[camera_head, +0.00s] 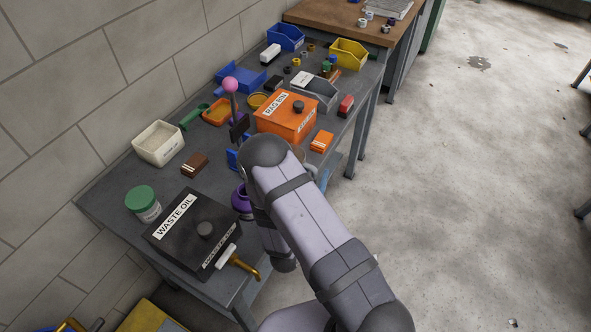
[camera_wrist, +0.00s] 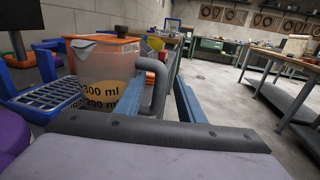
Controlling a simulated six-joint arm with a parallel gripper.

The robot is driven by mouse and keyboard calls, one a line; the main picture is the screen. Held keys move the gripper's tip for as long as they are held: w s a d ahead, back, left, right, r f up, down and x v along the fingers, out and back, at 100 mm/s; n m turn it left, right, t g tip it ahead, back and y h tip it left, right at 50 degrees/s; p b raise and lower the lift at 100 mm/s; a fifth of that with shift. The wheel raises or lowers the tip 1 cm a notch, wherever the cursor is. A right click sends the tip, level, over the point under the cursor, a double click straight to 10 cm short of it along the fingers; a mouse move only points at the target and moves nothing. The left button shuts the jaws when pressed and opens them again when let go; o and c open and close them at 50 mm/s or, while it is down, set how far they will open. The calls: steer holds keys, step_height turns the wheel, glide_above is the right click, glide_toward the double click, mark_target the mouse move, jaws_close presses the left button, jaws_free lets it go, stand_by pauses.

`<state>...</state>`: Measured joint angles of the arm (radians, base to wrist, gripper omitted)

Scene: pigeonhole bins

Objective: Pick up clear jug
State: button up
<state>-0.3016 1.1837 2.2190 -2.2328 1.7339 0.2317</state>
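The clear jug (camera_wrist: 98,88) stands close ahead in the wrist view, with black volume marks, yellowish contents and a grey handle (camera_wrist: 157,78) on its right side. In the head view my arm hides most of it; only a little of its rim (camera_head: 299,153) seems to show. My gripper (camera_wrist: 160,105) is open, its two blue fingers apart. In the wrist view the handle appears between the fingers, the left finger overlapping the jug's lower right. I cannot tell whether either finger touches it. The gripper is mostly hidden behind my arm in the head view.
The orange rag bin (camera_head: 287,117) stands behind the jug. A blue rack (camera_wrist: 52,97) and a purple object (camera_wrist: 12,135) are close on the left. The black waste oil box (camera_head: 193,232) and green-lidded jar (camera_head: 143,203) are nearer. Open floor lies right of the bench.

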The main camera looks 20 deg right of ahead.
steer(key=shift+w+d, duration=0.15)
steer(key=shift+w, duration=0.05)
steer(key=shift+c, duration=0.7)
jaws_close()
steer(key=shift+r, duration=0.15)
steer(key=shift+r+b, duration=0.35)
steer(key=shift+r, duration=4.55)
